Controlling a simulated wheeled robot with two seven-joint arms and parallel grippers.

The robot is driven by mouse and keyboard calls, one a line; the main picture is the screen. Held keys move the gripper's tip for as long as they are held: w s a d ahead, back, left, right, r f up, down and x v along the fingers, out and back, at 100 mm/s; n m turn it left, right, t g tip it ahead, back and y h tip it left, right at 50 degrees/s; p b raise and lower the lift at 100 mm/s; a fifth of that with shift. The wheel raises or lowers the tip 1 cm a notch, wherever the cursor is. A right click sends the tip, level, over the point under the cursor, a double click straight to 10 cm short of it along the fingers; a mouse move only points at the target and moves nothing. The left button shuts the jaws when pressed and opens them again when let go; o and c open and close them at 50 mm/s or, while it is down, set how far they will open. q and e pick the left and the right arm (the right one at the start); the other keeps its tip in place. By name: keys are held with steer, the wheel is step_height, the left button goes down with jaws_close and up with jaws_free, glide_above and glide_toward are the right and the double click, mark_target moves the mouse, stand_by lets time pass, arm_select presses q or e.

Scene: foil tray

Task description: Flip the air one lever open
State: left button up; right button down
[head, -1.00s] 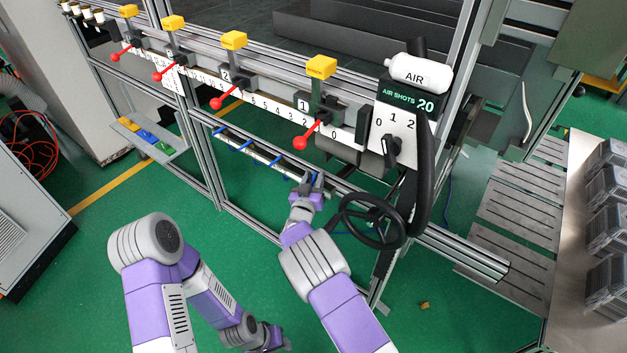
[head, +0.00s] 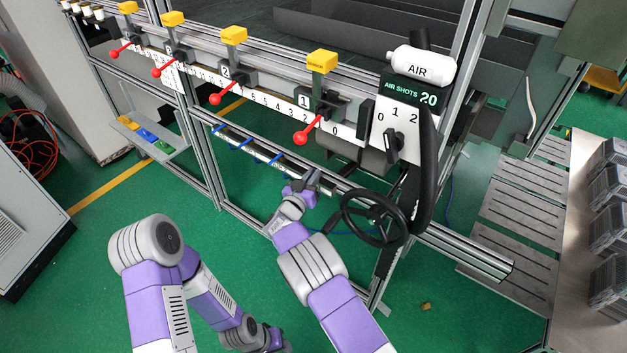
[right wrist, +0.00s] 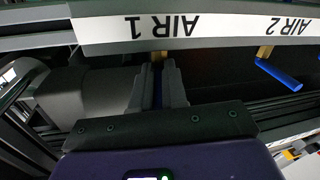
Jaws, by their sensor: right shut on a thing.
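The air one lever (right wrist: 157,88) is a blue handle on a brass stem, beside the upside-down AIR 1 label (right wrist: 160,26) in the right wrist view. My right gripper (right wrist: 158,80) is shut on this handle, which lies in line with the fingers and is mostly hidden between them. In the head view my right gripper (head: 312,182) is at the low rail, left of the black handwheel, and covers the lever. My left gripper (head: 274,338) hangs low at the bottom of the head view, away from the rail; its jaws are unclear.
The blue AIR 2 lever (right wrist: 279,76) slants beside its label. More blue levers (head: 275,160) line the low rail. The black handwheel (head: 372,218) stands close right of my right gripper. Red-knobbed levers (head: 300,138) and the AIR SHOTS panel (head: 398,128) are above.

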steer(key=m+h, duration=0.1)
steer(key=g+h+b, duration=0.1)
steer(key=shift+w+a+m+h, duration=0.2)
steer(key=shift+m+h, duration=0.1)
steer(key=shift+m, duration=0.1)
arm_select(q)
step_height(320, 180, down, 2)
steer(key=shift+f+b, duration=0.2)
steer(key=shift+b, duration=0.2)
arm_select(e)
steer(key=shift+r+m+g+h, duration=0.1)
steer(key=shift+m+g+h, duration=0.2)
steer(key=shift+g, duration=0.2)
steer(key=c, duration=1.2)
jaws_free()
